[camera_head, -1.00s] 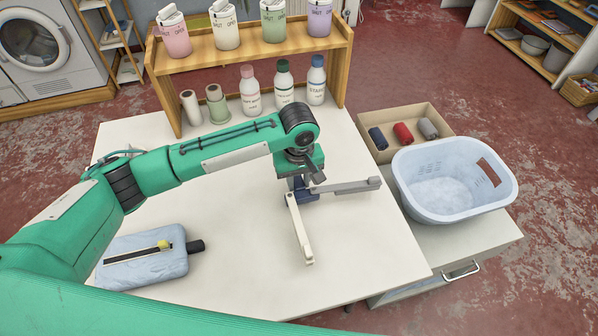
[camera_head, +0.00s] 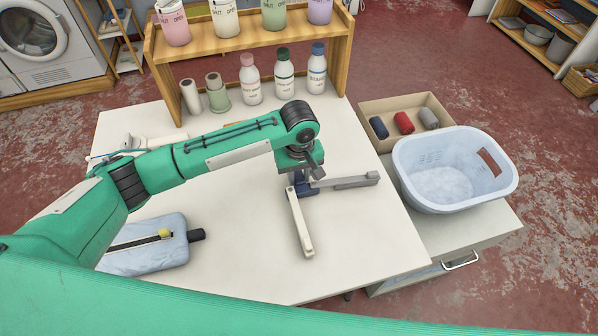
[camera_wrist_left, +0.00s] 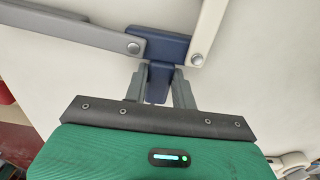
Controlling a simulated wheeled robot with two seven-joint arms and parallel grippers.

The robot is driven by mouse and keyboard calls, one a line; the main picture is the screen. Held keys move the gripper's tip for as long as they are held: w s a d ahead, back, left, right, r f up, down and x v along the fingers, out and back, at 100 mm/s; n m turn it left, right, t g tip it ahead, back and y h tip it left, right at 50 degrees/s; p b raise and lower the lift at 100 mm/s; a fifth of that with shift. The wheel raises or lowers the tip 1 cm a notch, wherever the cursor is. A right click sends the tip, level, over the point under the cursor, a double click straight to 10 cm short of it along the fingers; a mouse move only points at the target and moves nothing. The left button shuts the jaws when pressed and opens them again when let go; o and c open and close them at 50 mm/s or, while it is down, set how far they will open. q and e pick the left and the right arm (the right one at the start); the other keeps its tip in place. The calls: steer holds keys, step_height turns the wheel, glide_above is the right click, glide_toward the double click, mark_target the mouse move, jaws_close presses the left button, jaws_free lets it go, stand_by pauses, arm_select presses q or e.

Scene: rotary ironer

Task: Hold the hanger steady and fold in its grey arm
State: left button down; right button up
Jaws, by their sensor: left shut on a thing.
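The folding hanger lies on the white table (camera_head: 245,245). It has a dark blue hub (camera_head: 303,188), a grey arm (camera_head: 343,183) reaching right and a white arm (camera_head: 300,224) reaching toward the front. Both arms stand out from the hub, at roughly a right angle in the head view. My left gripper (camera_wrist_left: 160,85) is shut on the blue stem of the hub, between its two grey fingers. In the left wrist view the grey arm (camera_wrist_left: 70,28) and the white arm (camera_wrist_left: 208,28) join the hub (camera_wrist_left: 165,48) at round pivots. My right gripper is not in view.
A blue ironing piece (camera_head: 145,250) with a black end lies at the table's left front. A wooden shelf (camera_head: 250,50) with bottles stands at the back. A pale blue basket (camera_head: 450,205) and a cardboard box (camera_head: 375,107) of rolls stand right.

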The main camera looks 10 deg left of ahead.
arm_select(q)
steer(key=shift+f, duration=0.15)
stand_by(0.3)
steer(key=c, duration=1.3)
jaws_free()
steer(key=shift+c, duration=0.2)
steer(key=shift+r+p, duration=0.3)
steer(key=shift+p, duration=0.75)
jaws_close()
